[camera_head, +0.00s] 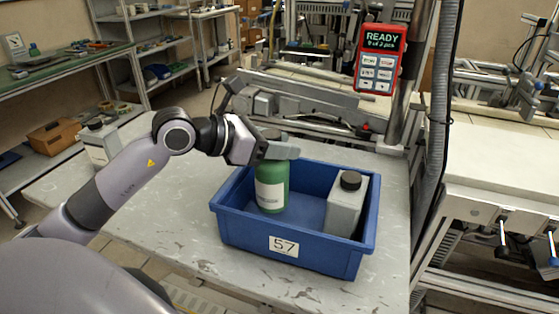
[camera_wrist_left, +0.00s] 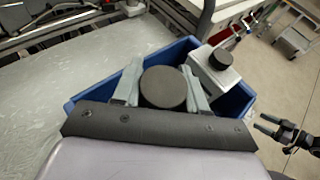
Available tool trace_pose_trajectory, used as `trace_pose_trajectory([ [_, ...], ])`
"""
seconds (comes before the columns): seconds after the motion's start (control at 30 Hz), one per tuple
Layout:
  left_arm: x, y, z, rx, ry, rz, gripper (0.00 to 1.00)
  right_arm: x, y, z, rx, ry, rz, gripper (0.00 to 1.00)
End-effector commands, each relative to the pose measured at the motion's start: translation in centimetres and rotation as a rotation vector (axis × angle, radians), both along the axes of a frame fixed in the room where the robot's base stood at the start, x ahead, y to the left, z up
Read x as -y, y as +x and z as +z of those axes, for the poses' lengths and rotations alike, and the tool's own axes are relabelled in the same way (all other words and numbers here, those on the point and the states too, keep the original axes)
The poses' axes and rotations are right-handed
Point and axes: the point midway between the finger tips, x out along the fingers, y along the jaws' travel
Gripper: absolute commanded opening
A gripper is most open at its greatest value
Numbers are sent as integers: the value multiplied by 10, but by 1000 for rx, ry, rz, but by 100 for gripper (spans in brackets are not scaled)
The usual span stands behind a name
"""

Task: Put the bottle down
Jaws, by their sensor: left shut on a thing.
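A green bottle (camera_head: 271,186) with a pale label stands upright inside the left part of a blue bin (camera_head: 312,256) marked 57. My left gripper (camera_head: 275,149) is shut on the bottle near its top. In the left wrist view, the bottle's round dark cap (camera_wrist_left: 164,88) lies between the two fingers of my left gripper (camera_wrist_left: 165,85). The bottle's base is partly hidden by the bin's front wall, so I cannot tell whether it touches the bin floor.
A grey bottle with a black cap (camera_head: 345,205) stands in the right of the bin and shows in the left wrist view (camera_wrist_left: 214,72). Another pale container (camera_head: 98,145) stands at the table's left. A red display (camera_head: 379,57) and grey post rise behind.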

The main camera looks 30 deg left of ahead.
Motion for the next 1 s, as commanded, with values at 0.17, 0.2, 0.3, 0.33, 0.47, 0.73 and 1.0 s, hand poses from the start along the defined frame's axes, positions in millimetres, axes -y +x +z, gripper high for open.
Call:
trace_pose_trajectory([
  [0.17,0,0,-18,-3,-4,1,0,0,0,-1,0,0,0,68],
  [0.2,0,0,-25,-5,-4,1,0,0,0,-1,0,0,0,68],
  [0.3,0,0,-36,-2,-3,2,0,0,0,-1,0,0,0,68],
  [0.33,0,0,-37,-1,-3,1,0,0,0,-1,0,0,0,68],
  [0.47,0,0,-37,3,-1,1,0,0,0,-1,0,0,0,68],
  [0.73,0,0,-41,-1,0,0,58,0,0,-4,0,0,0,68],
  [1.0,0,0,-41,-1,0,0,67,0,0,-4,0,0,0,68],
])
